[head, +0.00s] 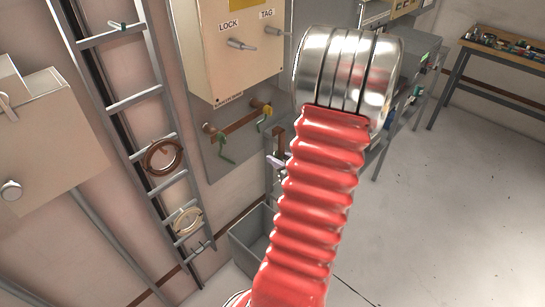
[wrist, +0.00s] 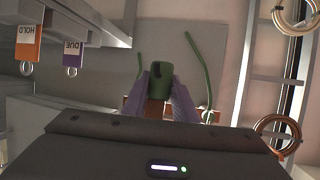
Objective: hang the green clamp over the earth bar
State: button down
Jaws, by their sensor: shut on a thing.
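My gripper (wrist: 168,98) has its two purple fingers closed on the green clamp (wrist: 160,74) in the wrist view. The brown earth bar (wrist: 133,104) shows partly behind the fingers there; I cannot tell whether the clamp touches it. In the head view the earth bar (head: 241,123) runs across a grey wall plate below the LOCK/TAG box.
A ladder rack (head: 134,100) with a brown coil (head: 163,156) stands left. A grey bin (head: 250,236) is below. HOLD (wrist: 28,40) and DUE (wrist: 73,50) tags hang from a shelf.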

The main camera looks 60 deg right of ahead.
jog(key=shift+w, duration=0.3)
jog(key=w+d+f, duration=0.1)
jog(key=w, duration=0.6)
jog(key=w+d+f, duration=0.1)
jog(key=w+d, duration=0.1)
jog(key=w, duration=0.6)
jog(key=shift+d, duration=0.25)
dwell(1.8)
jog(key=shift+w, duration=0.1)
jog(key=c, duration=1.4)
grip_release()
jog(key=shift+o, duration=0.2)
